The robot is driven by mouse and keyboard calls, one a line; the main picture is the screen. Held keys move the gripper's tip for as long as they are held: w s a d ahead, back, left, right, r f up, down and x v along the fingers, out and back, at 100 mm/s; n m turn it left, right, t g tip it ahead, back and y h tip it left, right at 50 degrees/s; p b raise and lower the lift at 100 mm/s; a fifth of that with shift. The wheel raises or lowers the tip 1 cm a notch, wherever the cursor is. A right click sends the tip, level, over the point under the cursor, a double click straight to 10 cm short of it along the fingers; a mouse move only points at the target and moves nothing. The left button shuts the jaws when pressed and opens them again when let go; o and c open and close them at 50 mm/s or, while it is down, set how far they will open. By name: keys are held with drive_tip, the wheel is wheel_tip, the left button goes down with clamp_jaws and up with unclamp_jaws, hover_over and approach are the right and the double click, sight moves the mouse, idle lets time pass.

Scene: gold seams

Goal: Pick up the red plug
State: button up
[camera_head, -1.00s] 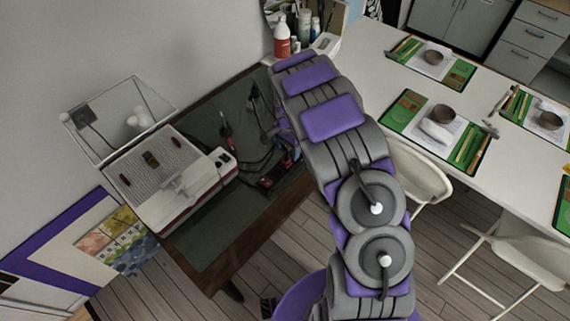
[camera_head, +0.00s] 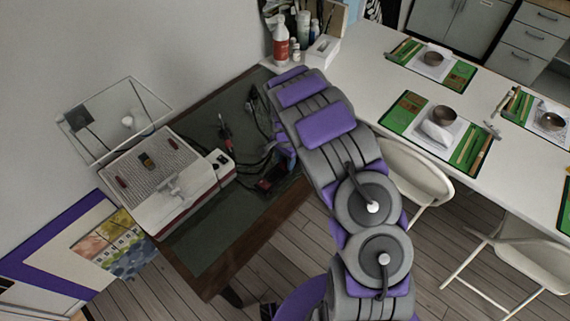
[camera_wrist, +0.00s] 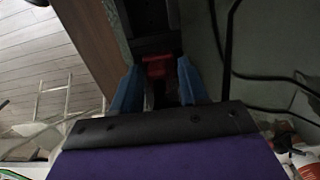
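The red plug (camera_wrist: 157,65) shows in the wrist view between the tips of my two blue fingers, against a black block that looks like a power strip (camera_wrist: 155,20). My gripper (camera_wrist: 158,75) is open, with a visible gap on each side of the plug. I cannot tell how far the fingertips reach down beside it. In the head view, the dark strip with a small red patch (camera_head: 265,186) lies on the desk's green mat (camera_head: 205,245), near its right edge. My gripper is mostly hidden behind my arm there.
Black cables (camera_head: 255,105) and a red-handled tool (camera_head: 225,133) lie on the mat. A white and red machine (camera_head: 165,180) stands left of them. Bottles (camera_head: 281,42) stand behind. A white table (camera_head: 385,85) and chair (camera_head: 415,175) are to the right.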

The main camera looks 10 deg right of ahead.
sight(285, 159)
clamp_jaws()
idle(0.4)
drive_tip(key=shift+r, duration=0.55)
wheel_tip(285, 159, up, 3)
drive_tip(key=shift+f+p, duration=0.1)
drive_tip(key=shift+p, duration=0.65)
drive_tip(key=s+d+r+p, duration=0.1)
drive_tip(key=s+d+p, duration=0.15)
drive_tip(key=s, duration=1.35)
drive_tip(key=shift+w+a+r+p, duration=0.1)
drive_tip(key=shift+r+p, duration=1.3)
drive_tip(key=shift+r, duration=1.15)
